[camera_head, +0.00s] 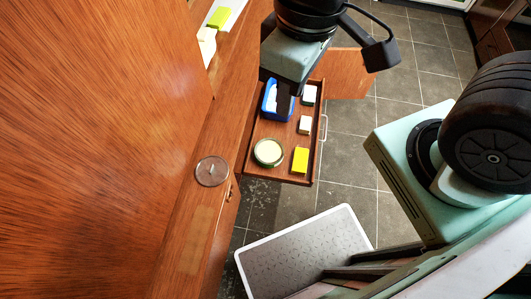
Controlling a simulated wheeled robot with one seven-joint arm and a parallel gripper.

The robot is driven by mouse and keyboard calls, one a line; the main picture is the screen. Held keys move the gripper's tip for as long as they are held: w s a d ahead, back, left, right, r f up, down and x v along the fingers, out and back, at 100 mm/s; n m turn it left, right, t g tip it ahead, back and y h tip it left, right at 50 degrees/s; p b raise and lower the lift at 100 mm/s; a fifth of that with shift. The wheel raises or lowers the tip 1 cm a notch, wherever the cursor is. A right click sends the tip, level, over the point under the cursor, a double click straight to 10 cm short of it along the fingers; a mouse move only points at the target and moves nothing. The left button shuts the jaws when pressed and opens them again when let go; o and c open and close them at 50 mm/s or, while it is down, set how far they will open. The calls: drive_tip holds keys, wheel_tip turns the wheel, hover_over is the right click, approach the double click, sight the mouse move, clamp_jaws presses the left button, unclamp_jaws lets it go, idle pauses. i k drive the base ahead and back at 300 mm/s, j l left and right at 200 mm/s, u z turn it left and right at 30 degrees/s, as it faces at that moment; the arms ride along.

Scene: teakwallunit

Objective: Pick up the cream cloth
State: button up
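No cloth can be told for certain at this size. A pale, cream-white item (207,45) lies on the upper left surface, and a white, folded-looking item (271,98) sits inside a blue container (267,112) in the open drawer (285,172). Either could be cloth. My gripper (285,108) points down over the drawer, in front of the blue container's right side in this view. Its dark fingers partly hide the container. Whether they touch anything, or how far apart they are, cannot be seen.
The drawer also holds two small white blocks (309,95), (305,125), a yellow block (300,160) and a round cream-filled dish (268,152). A clear round lid (212,171) lies on the wooden ledge. A yellow-green item (219,17) is at upper left. Tiled floor (350,150) lies right of the drawer.

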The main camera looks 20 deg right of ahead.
sight(306, 122)
drive_tip(key=i+z, duration=0.1)
drive_tip(key=z, duration=0.25)
drive_tip(key=i+l+z, duration=0.1)
drive_tip(key=z, duration=0.25)
drive_tip(key=i+z, duration=0.15)
drive_tip(key=z, duration=0.2)
